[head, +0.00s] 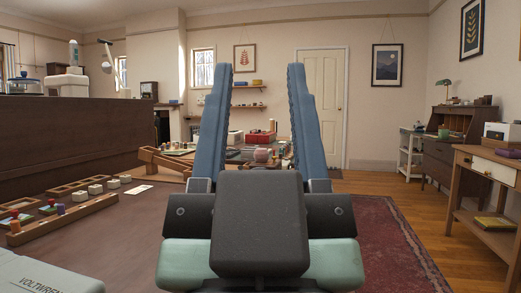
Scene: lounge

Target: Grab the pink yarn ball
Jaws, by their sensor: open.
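My gripper (259,70) is open, its two long blue fingers pointing ahead and up with nothing held between them.
A brown surface at left holds a wooden rack (62,221) with pegs, pale blocks (95,189) and a grey case (45,275). A red box (260,137) stands near the pinkish thing. At right are a red rug (395,240), a side table (492,165) and a desk (450,150).

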